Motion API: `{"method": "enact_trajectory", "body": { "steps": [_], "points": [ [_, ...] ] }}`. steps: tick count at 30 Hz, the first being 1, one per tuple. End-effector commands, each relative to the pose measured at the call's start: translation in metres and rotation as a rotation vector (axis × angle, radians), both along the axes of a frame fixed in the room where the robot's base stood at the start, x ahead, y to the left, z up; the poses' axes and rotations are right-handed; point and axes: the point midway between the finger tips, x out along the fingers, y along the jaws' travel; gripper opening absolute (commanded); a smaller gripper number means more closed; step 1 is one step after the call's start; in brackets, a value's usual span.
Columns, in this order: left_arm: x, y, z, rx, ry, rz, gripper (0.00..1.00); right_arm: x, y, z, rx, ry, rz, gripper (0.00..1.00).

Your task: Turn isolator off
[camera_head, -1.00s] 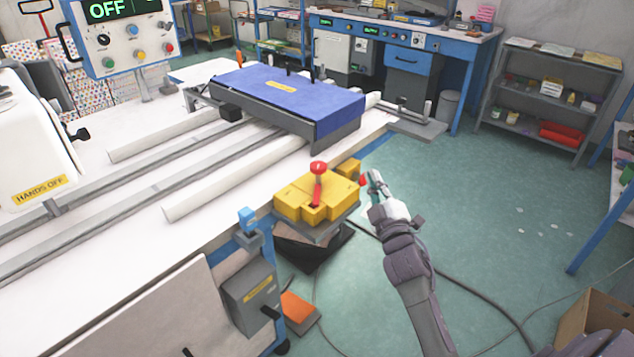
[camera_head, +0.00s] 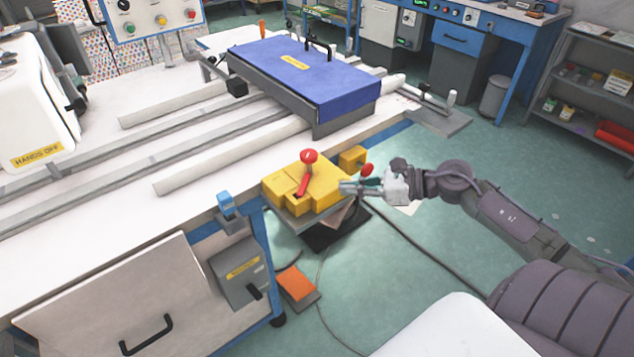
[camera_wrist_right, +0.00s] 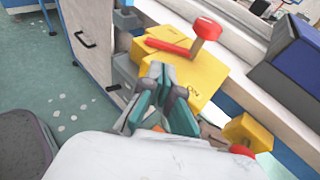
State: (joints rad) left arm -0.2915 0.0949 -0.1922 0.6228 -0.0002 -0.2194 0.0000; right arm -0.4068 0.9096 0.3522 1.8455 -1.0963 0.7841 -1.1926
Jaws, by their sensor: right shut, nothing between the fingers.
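A yellow box (camera_head: 322,184) with a red lever (camera_head: 304,183) and round red knob stands on a grey plate beside the bench. The lever's knob end is raised. It also shows in the right wrist view, with the yellow box (camera_wrist_right: 199,77) just beyond my fingertips. My right gripper (camera_head: 344,187) is shut and empty at the box's right side; I cannot tell if it touches. The wrist view shows the gripper (camera_wrist_right: 167,80) too. A grey box (camera_head: 241,279) with a yellow label and black handle is on the bench's end. I cannot tell which is the isolator. My left gripper is not in view.
A small yellow block (camera_head: 352,157) with a red button (camera_head: 367,170) is close to my right gripper. A blue-covered platform (camera_head: 308,73) rests on the bench rails. An orange pedal (camera_head: 296,282) and cables lie on the green floor, which is open to the right.

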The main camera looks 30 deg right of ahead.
Motion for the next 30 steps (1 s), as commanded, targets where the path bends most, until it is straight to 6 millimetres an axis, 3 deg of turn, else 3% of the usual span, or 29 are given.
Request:
{"method": "enact_trajectory", "body": {
  "steps": [6,12,30],
  "points": [
    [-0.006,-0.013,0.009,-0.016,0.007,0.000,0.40,0.033,0.028,-0.007,0.002,-0.005,-0.002,0.00],
    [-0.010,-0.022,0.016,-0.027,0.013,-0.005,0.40,0.050,0.044,-0.008,0.003,-0.002,-0.003,0.00],
    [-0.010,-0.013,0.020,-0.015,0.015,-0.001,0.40,0.057,0.052,-0.010,0.002,0.001,-0.006,0.00]
  ]
}}
